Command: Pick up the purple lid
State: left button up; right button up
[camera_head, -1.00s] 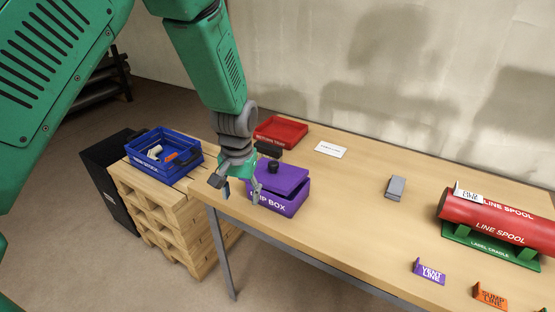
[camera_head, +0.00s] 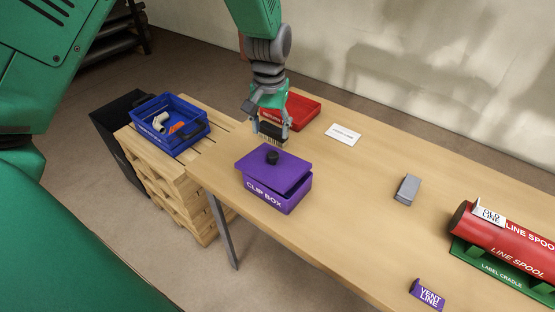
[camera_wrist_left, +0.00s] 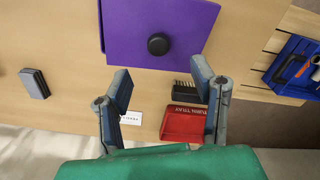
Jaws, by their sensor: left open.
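The purple lid (camera_head: 268,167) lies slightly askew on top of the purple clip box (camera_head: 285,199), with a round black knob (camera_head: 272,157) on it. The lid also shows at the top of the left wrist view (camera_wrist_left: 130,28), with its knob (camera_wrist_left: 158,44) facing the camera. My left gripper (camera_head: 270,128) is open and empty, above and behind the lid in the head view. In the left wrist view, the two fingers of the left gripper (camera_wrist_left: 160,82) are spread apart, with the knob just beyond their tips. My right gripper is not in view.
A red tray (camera_head: 303,112) and a black brush (camera_head: 266,142) are behind the box. A blue bin (camera_head: 168,127) sits on wooden pallets to the left. A white card (camera_head: 343,135), grey block (camera_head: 407,188) and red spool (camera_head: 500,228) are to the right.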

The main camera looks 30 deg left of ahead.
aim_at(272, 155)
pick_arm(q)
jog(key=f, duration=0.4)
jog(key=shift+a+f, duration=0.25)
jog(key=shift+a, duration=0.15)
jog(key=shift+w+d+f, duration=0.1)
jog(key=shift+d+f, duration=0.15)
jog(key=shift+f, duration=0.2)
jog(key=f, duration=0.2)
jog(key=d+f+p, duration=0.1)
jog(key=f, duration=0.1)
jog(key=shift+d, duration=0.1)
jog(key=shift+f, duration=0.25)
jog(key=shift+a, duration=0.5)
jog(key=c, duration=1.2)
